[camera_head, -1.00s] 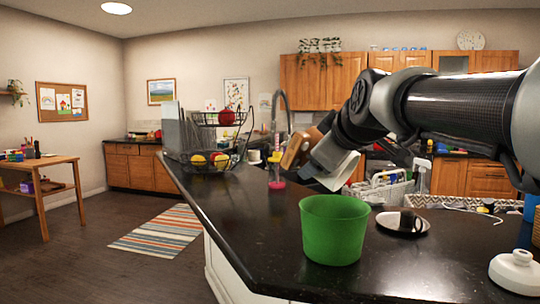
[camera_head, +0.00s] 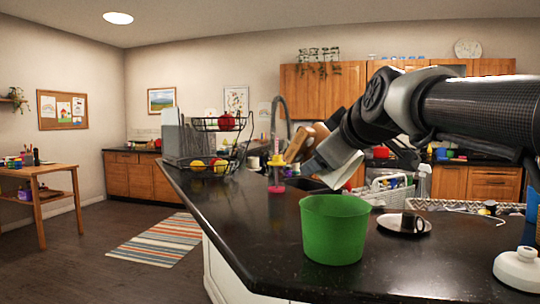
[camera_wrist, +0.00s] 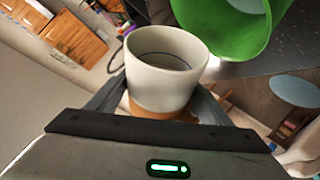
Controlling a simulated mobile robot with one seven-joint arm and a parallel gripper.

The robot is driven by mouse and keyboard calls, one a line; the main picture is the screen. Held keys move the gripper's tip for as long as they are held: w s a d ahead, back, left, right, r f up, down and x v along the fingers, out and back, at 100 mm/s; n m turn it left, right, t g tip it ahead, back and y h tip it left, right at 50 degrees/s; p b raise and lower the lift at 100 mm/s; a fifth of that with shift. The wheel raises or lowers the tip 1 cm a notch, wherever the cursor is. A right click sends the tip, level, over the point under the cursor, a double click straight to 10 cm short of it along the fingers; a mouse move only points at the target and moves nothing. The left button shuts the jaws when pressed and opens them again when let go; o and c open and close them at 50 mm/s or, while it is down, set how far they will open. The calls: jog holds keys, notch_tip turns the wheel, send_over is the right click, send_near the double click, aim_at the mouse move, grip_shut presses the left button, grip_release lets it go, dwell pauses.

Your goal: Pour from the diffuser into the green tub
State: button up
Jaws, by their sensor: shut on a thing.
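The diffuser (camera_wrist: 163,88) is a cream-white cup with an orange-brown base. In the wrist view its open mouth faces up the picture, and a dark ring line shows inside. My gripper (camera_wrist: 160,104) is shut on it, with a dark finger on each side. The green tub (camera_head: 335,240) stands upright on the dark counter, wide mouth up. In the head view my gripper (camera_head: 318,153) is above the tub's rim, slightly left of its middle. The tub also shows beyond the cup in the wrist view (camera_wrist: 232,22). The bottom of the tub's inside is hidden.
A plate (camera_head: 388,223) with a dark cup stands right of the tub. A white lid-like piece (camera_head: 520,268) sits at the right front. A soap bottle (camera_head: 277,180) and a two-tier fruit basket (camera_head: 212,152) stand behind left. The counter in front of the tub is clear.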

jog(key=shift+r, duration=0.2)
jog(key=shift+w+a+r+p, duration=0.1)
jog(key=shift+r+p, duration=0.05)
jog(key=shift+p, duration=0.55)
jog(key=p, duration=0.3)
jog(key=shift+w+a+n+g+h, duration=0.25)
jog(key=shift+a+n+g+h, duration=0.1)
jog(key=shift+n+g+h, duration=0.05)
jog(key=p, duration=0.2)
jog(key=w+a+n+g+h+p, duration=0.1)
jog(key=p, duration=0.1)
jog(key=shift+f+g+p, duration=0.2)
jog(key=shift+g+p, duration=0.1)
jog(key=shift+p, duration=0.1)
jog(key=shift+w+a+f+n+g+h+p, duration=0.2)
jog(key=shift+a+f+n+g+h+p, duration=0.15)
jog(key=shift+p, duration=0.45)
jog(key=shift+r+g+h+p, duration=0.25)
jog(key=shift+r+p, duration=0.25)
jog(key=shift+p, duration=0.6)
jog(key=r+n+g+h+p, duration=0.1)
jog(key=r+p, duration=0.1)
jog(key=p, duration=0.5)
jog(key=shift+n+g+h, duration=0.25)
jog(key=shift+g+h, duration=0.15)
jog(key=shift+h+p, duration=0.3)
jog(key=shift+p, duration=0.3)
jog(key=shift+g, duration=0.4)
